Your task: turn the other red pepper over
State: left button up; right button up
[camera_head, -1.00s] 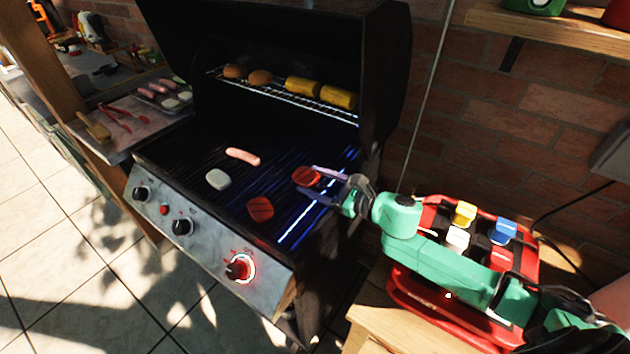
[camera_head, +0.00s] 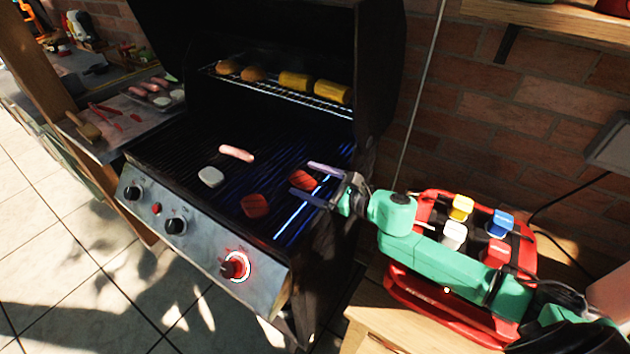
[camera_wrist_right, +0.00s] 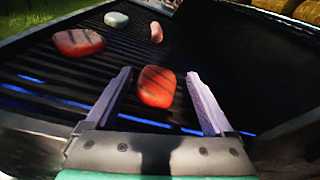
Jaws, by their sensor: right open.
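A red pepper piece (camera_head: 303,181) lies on the grill grate near its right side. It also shows in the right wrist view (camera_wrist_right: 156,87), with faint darker marks on top, between the two fingers. My right gripper (camera_head: 300,177) is open, its fingers on either side of this piece; I cannot tell whether they touch it. A second red pepper piece (camera_head: 255,205) lies to the left and nearer the front of the grate; in the right wrist view it shows dark stripes (camera_wrist_right: 78,42). My left gripper is not in view.
A pale piece (camera_head: 211,177) and a sausage (camera_head: 237,153) lie farther left on the grate. Buns and corn (camera_head: 296,82) sit on the upper rack (camera_head: 270,90). The open lid and right wall enclose the grate. A red caddy (camera_head: 397,285) stands at right.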

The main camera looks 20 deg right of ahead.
jog(key=shift+s+d+f, duration=0.2)
jog(key=shift+s+f, duration=0.25)
jog(key=b+v, duration=0.1)
jog(key=v, duration=1.2)
jog(key=shift+s+d+r, duration=0.15)
jog(key=shift+d+r, duration=0.2)
jog(key=shift+r, duration=0.15)
jog(key=shift+r, duration=0.15)
